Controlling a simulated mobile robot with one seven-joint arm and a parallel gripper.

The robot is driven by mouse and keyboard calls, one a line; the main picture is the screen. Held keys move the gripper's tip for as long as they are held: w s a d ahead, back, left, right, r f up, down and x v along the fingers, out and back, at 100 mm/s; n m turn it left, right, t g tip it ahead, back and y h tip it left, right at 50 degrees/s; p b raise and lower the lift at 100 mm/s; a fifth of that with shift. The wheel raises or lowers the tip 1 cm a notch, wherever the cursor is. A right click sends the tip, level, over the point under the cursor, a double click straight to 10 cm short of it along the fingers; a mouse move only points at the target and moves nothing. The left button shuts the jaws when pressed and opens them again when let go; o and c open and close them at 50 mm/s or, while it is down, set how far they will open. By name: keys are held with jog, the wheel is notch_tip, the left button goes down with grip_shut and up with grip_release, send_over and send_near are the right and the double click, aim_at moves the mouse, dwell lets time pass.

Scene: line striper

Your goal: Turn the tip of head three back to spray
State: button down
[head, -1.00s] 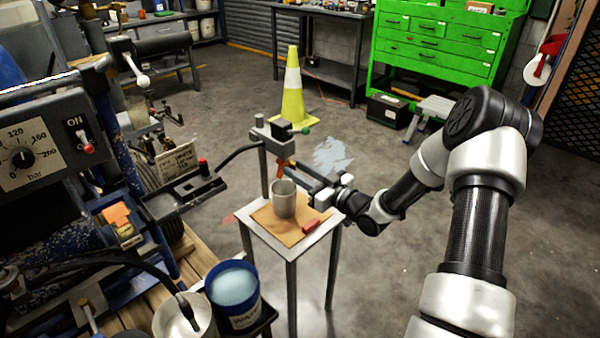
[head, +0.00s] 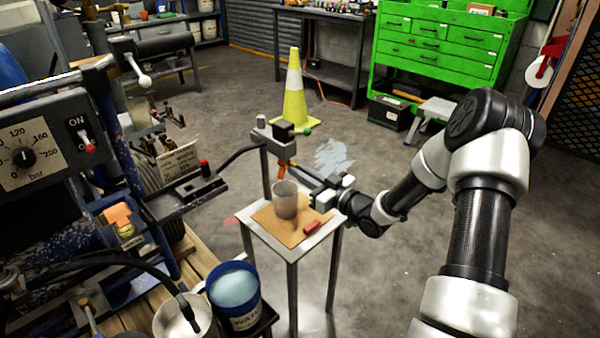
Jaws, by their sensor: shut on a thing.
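The spray head (head: 284,132) is a dark block on a bracket above a small stand, with a green knob at its right. Its orange-red tip (head: 283,170) hangs below it, over a grey cup (head: 285,199). My gripper (head: 293,167) reaches in from the right, with its fingers at the orange tip. It is shut on the tip. The exact angle of the tip is too small to tell, and the fingers partly hide it.
The small stand (head: 300,244) carries brown cardboard and a red block (head: 312,227). A yellow cone (head: 294,95) stands behind. The machine with its control panel (head: 40,150) and a blue water bucket (head: 236,290) are at the left.

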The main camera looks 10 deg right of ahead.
jog(key=m+p, duration=0.4)
jog(key=m, duration=0.5)
dwell(0.4)
jog(key=m+p, duration=0.3)
jog(key=m, duration=0.6)
jog(key=shift+w+r, duration=0.1)
jog(key=shift+a, duration=0.1)
